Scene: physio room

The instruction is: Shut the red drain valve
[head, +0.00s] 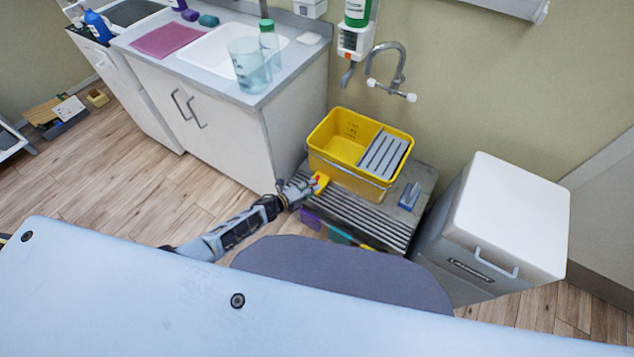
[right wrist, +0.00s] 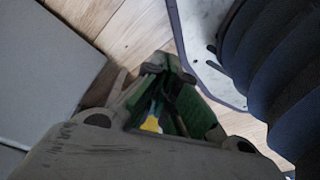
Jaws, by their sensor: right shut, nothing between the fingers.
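A yellow mop bucket (head: 343,149) with a grey slatted wringer (head: 384,154) stands on a low slatted grey platform (head: 372,224). A small yellow-and-red part (head: 320,183) shows at the bucket's lower left corner; it looks like the drain valve, and its handle position is too small to tell. My left gripper (head: 303,190) is right beside this part, apparently touching it. Whether its fingers are open or closed on it is unclear. My right gripper (right wrist: 165,92) shows in the right wrist view, shut and empty, with dark and green fingers.
A white-topped grey bin (head: 510,215) stands right of the platform. A sink cabinet (head: 215,120) is at the left, and a wall tap (head: 391,70) is above the bucket. A blue-grey brush (head: 409,196) lies on the platform. A pale blue table-like surface (head: 130,285) fills the foreground.

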